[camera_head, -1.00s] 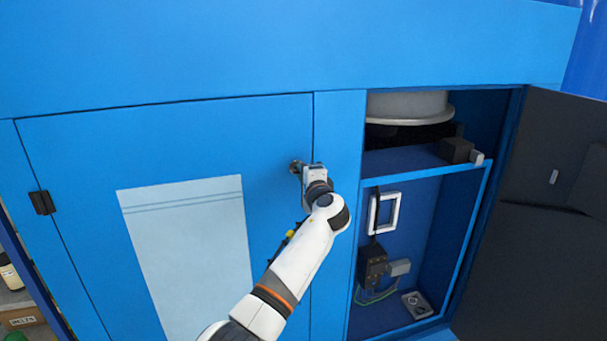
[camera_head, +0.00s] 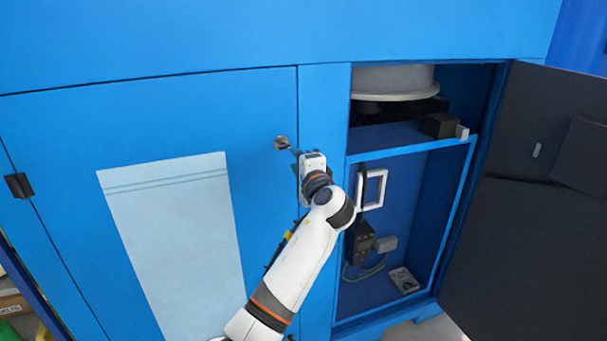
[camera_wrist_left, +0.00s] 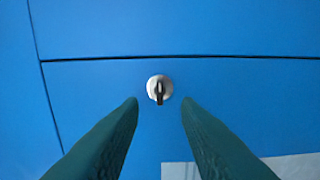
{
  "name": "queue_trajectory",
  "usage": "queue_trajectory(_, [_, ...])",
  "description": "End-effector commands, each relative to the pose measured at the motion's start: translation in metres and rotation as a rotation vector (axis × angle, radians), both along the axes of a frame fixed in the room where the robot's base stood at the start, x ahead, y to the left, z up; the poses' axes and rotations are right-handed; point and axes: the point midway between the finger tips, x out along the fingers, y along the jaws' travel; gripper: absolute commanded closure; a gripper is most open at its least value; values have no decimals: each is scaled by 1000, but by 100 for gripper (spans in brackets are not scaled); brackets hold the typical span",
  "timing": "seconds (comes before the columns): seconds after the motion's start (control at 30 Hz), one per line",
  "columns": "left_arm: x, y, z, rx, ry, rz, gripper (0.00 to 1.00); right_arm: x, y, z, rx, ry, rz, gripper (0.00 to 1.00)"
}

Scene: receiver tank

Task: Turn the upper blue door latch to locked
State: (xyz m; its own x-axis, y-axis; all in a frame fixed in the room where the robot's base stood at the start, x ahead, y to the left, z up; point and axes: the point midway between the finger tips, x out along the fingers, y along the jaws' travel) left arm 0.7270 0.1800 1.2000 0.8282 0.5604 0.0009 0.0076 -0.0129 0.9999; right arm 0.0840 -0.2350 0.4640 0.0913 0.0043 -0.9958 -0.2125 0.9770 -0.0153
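The upper door latch (camera_head: 281,142) is a small round silver disc near the top right of the blue door (camera_head: 262,200). In the left wrist view, the latch (camera_wrist_left: 159,88) has a dark narrow handle standing upright in the picture, at a right angle to the nearby door seam. My left gripper (camera_head: 294,153) is just right of and below the latch in the head view. In the wrist view its two dark green fingers (camera_wrist_left: 160,103) are spread, with the latch beyond and between their tips, and nothing held. My right gripper is not in view.
A pale sheet (camera_head: 170,240) covers part of the blue door. A hinge (camera_head: 18,185) is at its left. Right of the door, an open compartment (camera_head: 405,225) holds boxes and cables. A dark open door (camera_head: 530,200) stands at the far right.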

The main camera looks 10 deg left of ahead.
Motion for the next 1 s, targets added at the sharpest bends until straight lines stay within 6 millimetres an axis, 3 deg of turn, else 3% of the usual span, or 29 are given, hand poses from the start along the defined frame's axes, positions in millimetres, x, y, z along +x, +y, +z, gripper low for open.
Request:
queue_trajectory(0.1, [-18,-13,-2,-2,-1,-2,70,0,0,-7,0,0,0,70])
queue_trajectory(0.3, [-34,-22,-1,-1,-1,-1,70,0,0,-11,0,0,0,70])
queue_trajectory(0.63, [-36,-23,0,1,1,1,70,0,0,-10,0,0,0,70])
queue_trajectory(0.73, [-34,-23,-9,-4,13,-6,70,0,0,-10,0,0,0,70])
queue_trajectory(0.87, [-27,-24,-59,-35,81,-45,70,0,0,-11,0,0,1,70])
queue_trajectory(0.97, [-23,-25,-127,-91,171,-94,70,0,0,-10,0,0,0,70])
queue_trajectory(1.0, [-25,-25,-158,-122,209,-114,70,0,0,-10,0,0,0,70])
